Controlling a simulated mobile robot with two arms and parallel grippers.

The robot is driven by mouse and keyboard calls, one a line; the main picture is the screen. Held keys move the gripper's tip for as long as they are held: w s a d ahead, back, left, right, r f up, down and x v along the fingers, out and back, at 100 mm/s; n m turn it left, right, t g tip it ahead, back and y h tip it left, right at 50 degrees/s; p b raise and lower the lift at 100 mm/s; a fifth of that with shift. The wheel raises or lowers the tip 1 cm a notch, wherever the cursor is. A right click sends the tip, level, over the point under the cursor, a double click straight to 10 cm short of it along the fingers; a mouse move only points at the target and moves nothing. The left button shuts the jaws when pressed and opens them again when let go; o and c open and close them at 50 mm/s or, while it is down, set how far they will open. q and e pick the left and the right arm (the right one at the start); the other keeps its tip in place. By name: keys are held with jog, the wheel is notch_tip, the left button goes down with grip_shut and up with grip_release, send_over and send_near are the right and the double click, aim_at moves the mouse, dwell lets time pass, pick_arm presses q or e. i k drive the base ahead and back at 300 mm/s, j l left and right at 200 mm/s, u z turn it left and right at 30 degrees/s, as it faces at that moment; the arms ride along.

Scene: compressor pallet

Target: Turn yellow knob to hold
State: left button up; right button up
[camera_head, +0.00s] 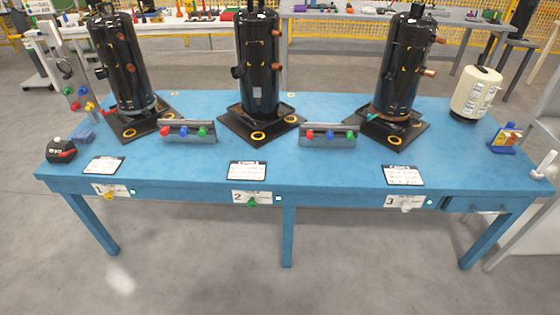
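The yellow knob (109,195) is on the front edge of the blue table, on a white label plate (119,190) marked 1, at the left. A small green light or button (133,191) is at the plate's right end. The knob is too small to tell its setting, and I cannot read the words around it. A green knob (252,202) is on plate 2 in the middle. A whitish knob (406,207) is on plate 3 at the right. Neither of my grippers shows in the head view.
The blue table (320,178) carries three black compressors (122,62) on dark square pallets, two racks (188,132) with coloured caps, and cards. A black and red device (60,150) sits at its left end, a cream tank (476,93) at its right. The floor in front (200,270) is clear.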

aim_at(107, 196)
jog(key=u, duration=1.45)
